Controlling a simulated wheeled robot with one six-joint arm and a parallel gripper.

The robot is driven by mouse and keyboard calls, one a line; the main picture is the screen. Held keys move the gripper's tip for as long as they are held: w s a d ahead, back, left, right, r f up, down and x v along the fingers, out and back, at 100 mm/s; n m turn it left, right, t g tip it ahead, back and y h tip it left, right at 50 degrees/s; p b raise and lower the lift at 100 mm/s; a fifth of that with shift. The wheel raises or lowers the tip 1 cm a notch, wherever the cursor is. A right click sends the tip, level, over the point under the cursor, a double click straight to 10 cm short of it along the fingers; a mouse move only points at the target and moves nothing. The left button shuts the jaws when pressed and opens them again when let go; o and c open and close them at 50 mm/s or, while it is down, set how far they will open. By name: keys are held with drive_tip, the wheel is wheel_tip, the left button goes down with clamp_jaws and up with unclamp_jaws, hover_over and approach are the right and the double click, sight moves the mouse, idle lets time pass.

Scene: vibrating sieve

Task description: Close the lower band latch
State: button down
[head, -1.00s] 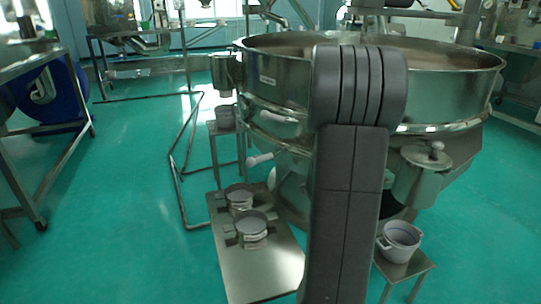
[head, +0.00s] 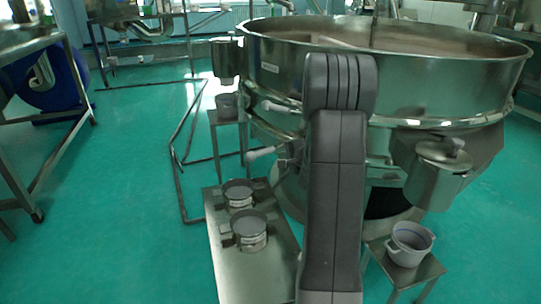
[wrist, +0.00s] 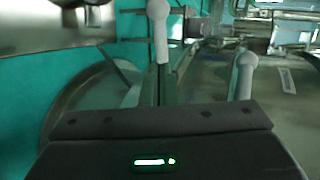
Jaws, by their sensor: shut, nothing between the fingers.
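The vibrating sieve (head: 290,75) is a large round steel vessel with bands around it. A pale-knobbed latch handle (head: 280,107) lies along its upper band. The lower band latch handle (head: 262,153), also pale-knobbed, sticks out to the left below it. In the wrist view, two such handles show, one at top centre (wrist: 159,30) and one further right (wrist: 244,75); I cannot tell which is the lower. My gripper (wrist: 160,125) is a dark block across the bottom of that view, shut and empty, apparently apart from both knobs. In the head view my arm hides it.
A low steel table (head: 228,270) with two round sieve pans (head: 249,228) stands front left. A grey pot (head: 409,245) sits on a small stand at right. A discharge spout (head: 435,180) juts out at right. Open green floor lies left.

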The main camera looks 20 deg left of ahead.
sight(262, 153)
drive_tip(key=b+x, duration=0.5)
drive_tip(key=x, duration=0.8)
drive_tip(key=shift+w+a+f+b, duration=0.15)
drive_tip(key=shift+w+b, duration=0.05)
drive_tip(key=shift+b, duration=0.15)
drive_tip(key=shift+a, duration=0.1)
drive_tip(key=shift+w+a, duration=0.1)
drive_tip(key=shift+a, duration=0.05)
